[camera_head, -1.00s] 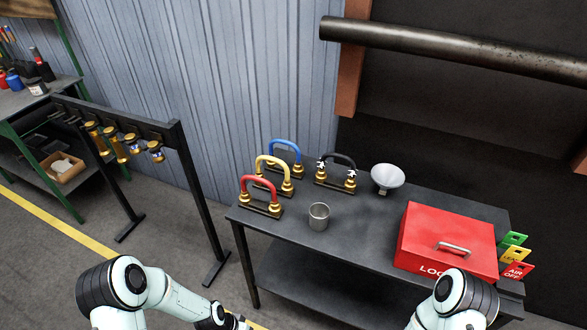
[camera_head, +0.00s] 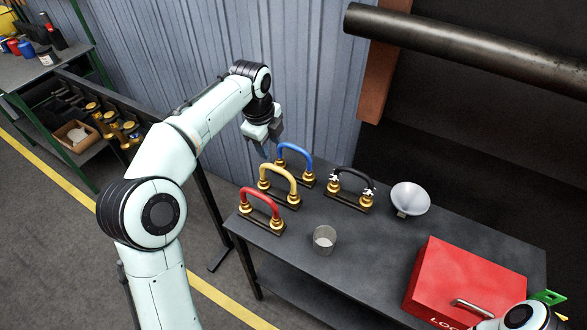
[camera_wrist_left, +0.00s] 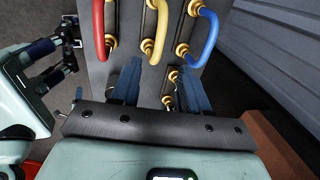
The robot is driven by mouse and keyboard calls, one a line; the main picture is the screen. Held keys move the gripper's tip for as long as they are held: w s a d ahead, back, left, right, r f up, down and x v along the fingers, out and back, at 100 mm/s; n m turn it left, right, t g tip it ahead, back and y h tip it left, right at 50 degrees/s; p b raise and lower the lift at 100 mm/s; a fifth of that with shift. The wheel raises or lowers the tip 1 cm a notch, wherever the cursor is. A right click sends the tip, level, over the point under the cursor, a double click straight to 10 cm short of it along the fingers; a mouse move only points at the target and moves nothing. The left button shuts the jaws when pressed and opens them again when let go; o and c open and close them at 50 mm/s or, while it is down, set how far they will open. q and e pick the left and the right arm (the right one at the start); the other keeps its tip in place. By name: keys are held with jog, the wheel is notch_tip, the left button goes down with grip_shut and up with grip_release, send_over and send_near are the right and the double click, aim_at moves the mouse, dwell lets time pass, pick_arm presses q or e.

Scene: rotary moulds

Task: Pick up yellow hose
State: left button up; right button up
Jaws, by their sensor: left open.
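The yellow hose (camera_head: 279,172) is an upright arch on two brass fittings, standing on the dark table between the red and blue hoses. It also shows at the top of the left wrist view (camera_wrist_left: 161,32). My left gripper (camera_head: 266,150) is open and empty, above and behind the yellow hose, near the blue hose. In the left wrist view its two blue fingers (camera_wrist_left: 160,85) are spread, and the yellow hose lies beyond them, apart. My right gripper (camera_wrist_left: 67,56) shows at the left of that view, with its fingers apart and nothing between them.
The red hose (camera_head: 262,198) and blue hose (camera_head: 296,152) flank the yellow one closely. A black hose (camera_head: 352,175), grey cup (camera_head: 324,240), funnel (camera_head: 410,199) and red box (camera_head: 465,285) share the table (camera_head: 370,250). The wall (camera_head: 300,60) is close behind.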

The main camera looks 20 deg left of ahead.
aim_at(276, 167)
pick_arm(q)
jog(key=f, duration=0.4)
jog(key=w+f, duration=0.1)
jog(key=f, duration=0.3)
jog(key=w+f+b, duration=0.1)
jog(key=f, duration=0.3)
jog(key=shift+w+d+f, duration=0.2)
jog(key=shift+w+f, duration=0.05)
jog(key=shift+f, duration=0.05)
grip_shut()
pick_arm(e)
jog(key=shift+s+f, duration=0.85)
jog(key=shift+s, duration=0.2)
pick_arm(q)
jog(key=shift+r, duration=0.1)
